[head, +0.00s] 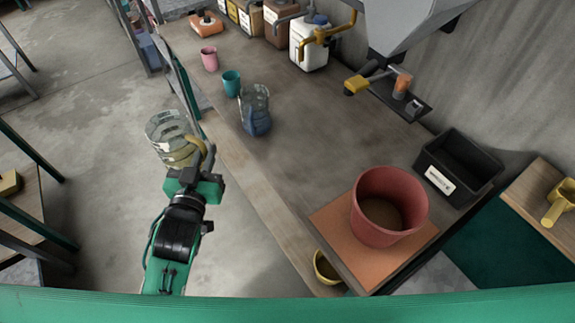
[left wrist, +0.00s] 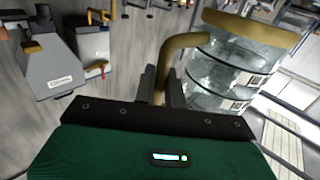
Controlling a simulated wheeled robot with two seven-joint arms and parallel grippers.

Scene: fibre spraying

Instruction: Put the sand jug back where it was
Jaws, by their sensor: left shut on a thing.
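The sand jug (head: 170,135) is a clear ribbed jug with a yellow handle (head: 207,152) and some tan content low inside. My left gripper (head: 197,165) is shut on the handle and holds the jug in the air, left of the workbench edge. In the left wrist view the jug (left wrist: 232,68) is at upper right, with its tan handle (left wrist: 172,62) between the fingers of my left gripper (left wrist: 160,85). A second clear jug (head: 256,112), with a blue-grey base, stands on the workbench (head: 310,130). My right gripper is not in view.
A teal cup (head: 231,83) and pink cup (head: 209,59) stand on the bench near its left edge. Several containers, including a white canister (head: 308,45), line the wall. A red bucket (head: 389,205) and black bin (head: 462,168) are at the right. The middle bench is clear.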

